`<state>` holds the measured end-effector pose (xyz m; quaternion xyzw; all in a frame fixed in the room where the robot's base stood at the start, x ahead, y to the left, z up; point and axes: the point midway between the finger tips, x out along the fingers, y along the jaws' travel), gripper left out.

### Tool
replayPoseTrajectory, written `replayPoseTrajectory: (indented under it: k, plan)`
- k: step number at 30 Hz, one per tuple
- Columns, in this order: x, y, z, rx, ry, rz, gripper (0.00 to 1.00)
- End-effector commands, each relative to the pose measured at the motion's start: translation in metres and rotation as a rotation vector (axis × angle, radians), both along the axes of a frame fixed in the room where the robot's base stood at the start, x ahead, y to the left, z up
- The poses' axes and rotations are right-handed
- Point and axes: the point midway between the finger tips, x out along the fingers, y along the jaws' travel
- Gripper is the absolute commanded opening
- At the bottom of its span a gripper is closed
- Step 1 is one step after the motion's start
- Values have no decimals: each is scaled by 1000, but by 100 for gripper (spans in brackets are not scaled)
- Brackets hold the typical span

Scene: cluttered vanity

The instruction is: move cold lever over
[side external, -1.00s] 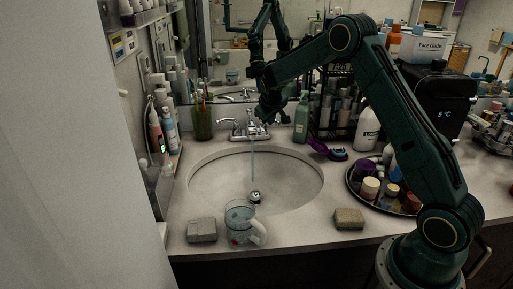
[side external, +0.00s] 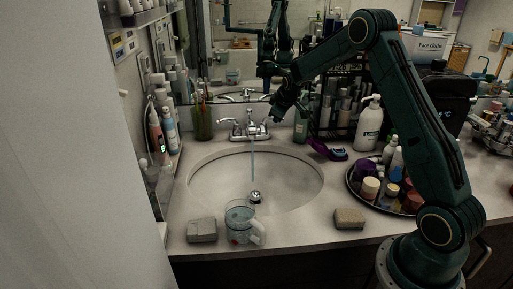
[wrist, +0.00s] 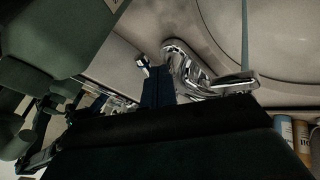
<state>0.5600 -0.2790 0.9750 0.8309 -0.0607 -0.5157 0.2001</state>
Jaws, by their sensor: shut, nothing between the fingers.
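The chrome faucet (side external: 250,129) stands at the back of the sink. A thin stream of water (side external: 253,162) runs from its spout into the basin. One lever (side external: 231,122) shows on the faucet's left side; the right lever is close to my gripper and hard to make out. My gripper (side external: 277,116) is shut and empty, just right of the faucet and above the counter. In the wrist view, the shut dark fingers (wrist: 157,86) are beside the chrome faucet (wrist: 186,66). I cannot tell whether they touch it.
A clear mug (side external: 240,222) stands at the sink's front rim, between a grey block (side external: 202,230) and a tan sponge (side external: 349,218). A green bottle (side external: 301,125) stands close to my gripper's right. A purple brush (side external: 327,150) and a crowded round tray (side external: 352,187) lie farther right.

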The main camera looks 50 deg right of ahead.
Motion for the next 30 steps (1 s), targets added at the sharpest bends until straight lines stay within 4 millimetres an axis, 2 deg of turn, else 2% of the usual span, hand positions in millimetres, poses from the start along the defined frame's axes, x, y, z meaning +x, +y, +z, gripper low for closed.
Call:
replayPoseTrajectory:
  k: [22,30]
  plan:
    - [-1,-6,0,0,2,-6,0]
    - [-7,-2,11,-1,0,-4,0]
